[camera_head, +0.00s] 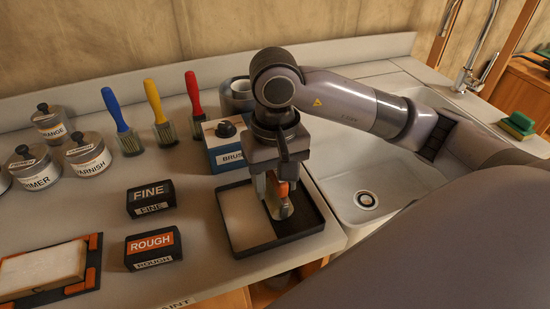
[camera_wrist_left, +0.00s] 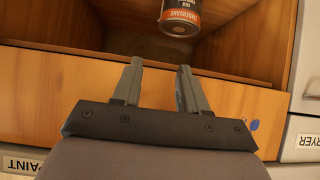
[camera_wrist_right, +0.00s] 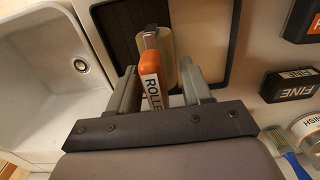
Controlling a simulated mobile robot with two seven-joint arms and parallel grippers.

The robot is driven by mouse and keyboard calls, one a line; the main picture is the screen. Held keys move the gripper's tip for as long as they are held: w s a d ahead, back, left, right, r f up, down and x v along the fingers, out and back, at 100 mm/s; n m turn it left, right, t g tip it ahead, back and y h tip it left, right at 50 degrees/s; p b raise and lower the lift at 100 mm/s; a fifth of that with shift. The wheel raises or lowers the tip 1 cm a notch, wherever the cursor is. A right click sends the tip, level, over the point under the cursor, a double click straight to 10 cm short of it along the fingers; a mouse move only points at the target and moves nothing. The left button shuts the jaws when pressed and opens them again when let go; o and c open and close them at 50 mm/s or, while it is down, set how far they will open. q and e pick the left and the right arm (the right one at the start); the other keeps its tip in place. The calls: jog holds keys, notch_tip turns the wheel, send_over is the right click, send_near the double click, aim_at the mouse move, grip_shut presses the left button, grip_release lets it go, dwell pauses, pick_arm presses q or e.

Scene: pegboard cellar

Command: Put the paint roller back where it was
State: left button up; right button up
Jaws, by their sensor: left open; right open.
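The paint roller (camera_wrist_right: 153,84) has an orange handle with a ROLLER label and a pale cylindrical sleeve. Its sleeve end lies in the black-rimmed tray (camera_head: 226,226). The roller (camera_head: 283,208) is partly hidden by my right gripper in the head view. My right gripper (camera_head: 276,198) is over the tray, pointing down. My left gripper (camera_wrist_left: 157,72) is open and empty, in front of a wooden cabinet.
The sink (camera_head: 350,165) is right of the tray. A can (camera_wrist_left: 181,17) stands in the open cabinet.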

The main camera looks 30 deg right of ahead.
notch_tip(320, 180, up, 12)
jog(key=shift+r+p, duration=0.15)
jog(key=shift+p, duration=0.3)
dwell(0.7)
